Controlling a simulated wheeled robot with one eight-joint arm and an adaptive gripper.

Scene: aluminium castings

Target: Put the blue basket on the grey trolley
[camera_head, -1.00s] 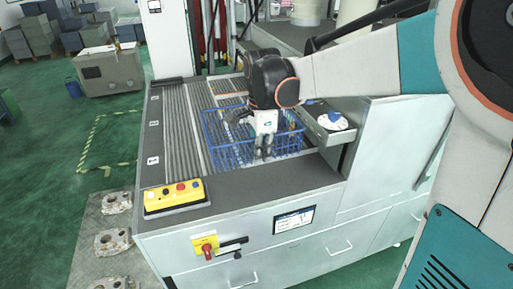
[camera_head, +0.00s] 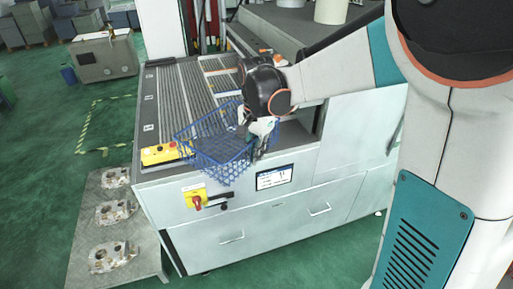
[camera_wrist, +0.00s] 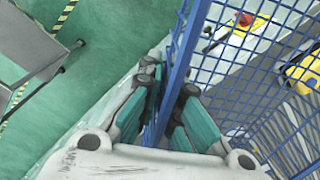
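The blue wire-mesh basket (camera_head: 212,150) is over the front edge of the machine's top in the head view, tilted, its near corner hanging in front of the panel. My gripper (camera_head: 261,142) is at its right side. In the wrist view my gripper (camera_wrist: 166,88) has a finger on each side of the basket's blue wall (camera_wrist: 180,50) and looks shut on it. A grey wheeled frame (camera_wrist: 32,42) on the floor at upper left of the wrist view looks like the grey trolley. I cannot make it out in the head view.
The machine's ribbed bed (camera_head: 180,95) lies behind the basket. A yellow button box (camera_head: 160,154) and a red switch (camera_head: 197,201) are close to the basket's left. Several castings (camera_head: 115,212) lie on a grey plate at left.

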